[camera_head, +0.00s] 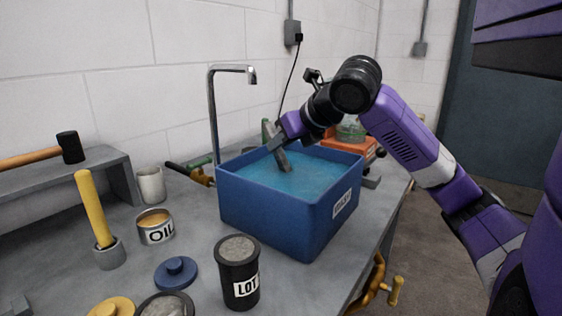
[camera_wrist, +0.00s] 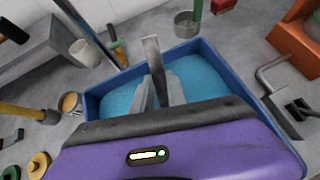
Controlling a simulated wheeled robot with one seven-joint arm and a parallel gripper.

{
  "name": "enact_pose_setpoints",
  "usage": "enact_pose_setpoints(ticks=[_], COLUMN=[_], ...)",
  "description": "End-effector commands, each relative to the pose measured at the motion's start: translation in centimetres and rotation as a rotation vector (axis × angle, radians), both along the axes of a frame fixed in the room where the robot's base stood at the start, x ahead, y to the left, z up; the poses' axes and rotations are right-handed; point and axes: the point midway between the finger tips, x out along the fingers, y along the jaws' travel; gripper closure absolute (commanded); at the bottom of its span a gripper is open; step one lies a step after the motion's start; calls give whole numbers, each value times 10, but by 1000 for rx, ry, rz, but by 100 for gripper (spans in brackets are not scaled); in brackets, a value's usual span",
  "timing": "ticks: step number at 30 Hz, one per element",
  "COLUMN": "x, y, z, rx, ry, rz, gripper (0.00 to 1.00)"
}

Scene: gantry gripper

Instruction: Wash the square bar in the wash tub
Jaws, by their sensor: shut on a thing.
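The blue wash tub (camera_head: 262,213) stands on the bench, holding blue water (camera_head: 305,175); its rim also shows in the wrist view (camera_wrist: 92,103). My gripper (camera_head: 278,143) is over the tub, pointing down into it. It is shut on the grey square bar (camera_head: 284,162), which slants down to the water. In the wrist view the bar (camera_wrist: 152,55) rises between my two fingers (camera_wrist: 158,92). Its lower end meets the water surface in the head view, but how deep it sits I cannot tell.
A tap (camera_head: 213,105) stands behind the tub. In front are a black LOT canister (camera_head: 239,280), a blue lid (camera_head: 176,273) and an OIL tin (camera_head: 155,229). A yellow-handled tool (camera_head: 93,210) stands at left, below a shelf with a hammer (camera_head: 68,147). An orange object (camera_head: 350,143) is behind right.

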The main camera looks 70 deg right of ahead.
Motion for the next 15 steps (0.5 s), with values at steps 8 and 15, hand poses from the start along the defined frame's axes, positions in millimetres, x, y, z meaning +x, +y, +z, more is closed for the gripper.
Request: enact_pose_setpoints(ticks=[8,15], x=[0,0], y=[0,0], z=[1,8], rx=[0,-1], ry=[-1,-2], rz=[0,0], gripper=[100,100])
